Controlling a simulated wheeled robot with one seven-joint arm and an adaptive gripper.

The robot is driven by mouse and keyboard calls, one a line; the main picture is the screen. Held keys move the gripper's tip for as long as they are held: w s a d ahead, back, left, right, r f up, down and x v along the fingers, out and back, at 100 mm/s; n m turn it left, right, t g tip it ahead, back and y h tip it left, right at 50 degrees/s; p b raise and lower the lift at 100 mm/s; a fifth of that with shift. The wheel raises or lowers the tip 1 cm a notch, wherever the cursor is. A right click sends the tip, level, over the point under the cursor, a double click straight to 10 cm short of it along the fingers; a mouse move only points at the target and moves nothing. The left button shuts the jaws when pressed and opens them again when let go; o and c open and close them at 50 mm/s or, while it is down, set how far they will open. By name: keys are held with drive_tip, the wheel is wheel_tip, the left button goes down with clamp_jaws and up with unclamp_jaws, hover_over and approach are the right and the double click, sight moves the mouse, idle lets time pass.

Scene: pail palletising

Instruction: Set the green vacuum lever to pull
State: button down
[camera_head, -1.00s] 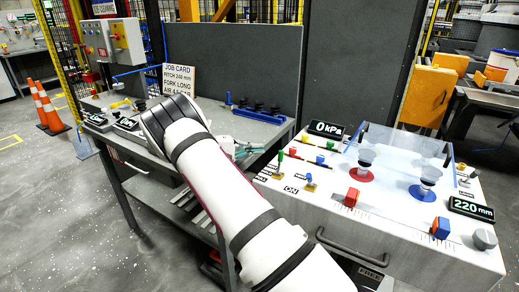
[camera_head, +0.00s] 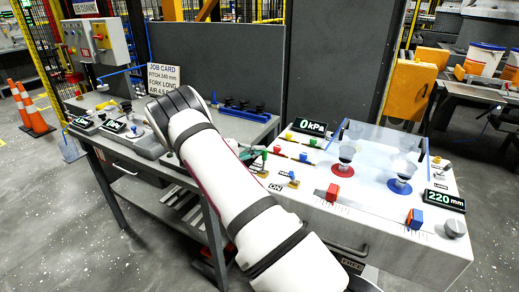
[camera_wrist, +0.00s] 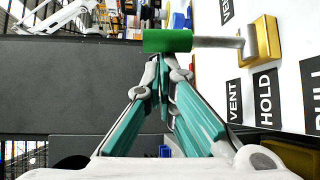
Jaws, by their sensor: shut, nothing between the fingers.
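The green vacuum lever (camera_head: 264,155) stands at the left edge of the white panel. In the wrist view its green grip (camera_wrist: 167,41) sits on a metal stem from a yellow base (camera_wrist: 262,38). Labels VENT, HOLD and a partly cut-off PULL (camera_wrist: 313,90) lie below the base in that view. I cannot tell which label the lever is set to. My gripper (camera_wrist: 160,66) is shut and empty, its teal fingers meeting just below the green grip in the wrist view. Contact is not clear. In the head view my arm partly hides the gripper.
The white panel (camera_head: 375,235) also carries red, yellow and blue levers, a clear cover (camera_head: 385,145), suction cups and sliders. Its display (camera_head: 310,125) reads 0 kPa, another (camera_head: 444,200) 220 mm. A grey workbench (camera_head: 120,155) with a job card (camera_head: 163,77) stands left.

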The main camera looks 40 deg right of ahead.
drive_tip(key=shift+a+h+b, duration=0.3)
drive_tip(key=shift+a, duration=0.05)
idle(0.3)
drive_tip(key=shift+s+a+m+g+h+b, duration=0.25)
drive_tip(key=shift+a+m+g+h+b, duration=0.25)
drive_tip(key=shift+a+m+h+b, duration=0.5)
drive_tip(key=a+m+g+h+b, duration=0.1)
drive_tip(key=s+m+g+h+b, duration=0.1)
drive_tip(key=m, duration=0.1)
drive_tip(key=shift+a, duration=0.4)
drive_tip(key=shift+s+a+f+b, duration=0.1)
drive_tip(key=shift+a+b, duration=0.25)
drive_tip(key=shift+a, duration=0.1)
drive_tip(key=v, duration=1.2)
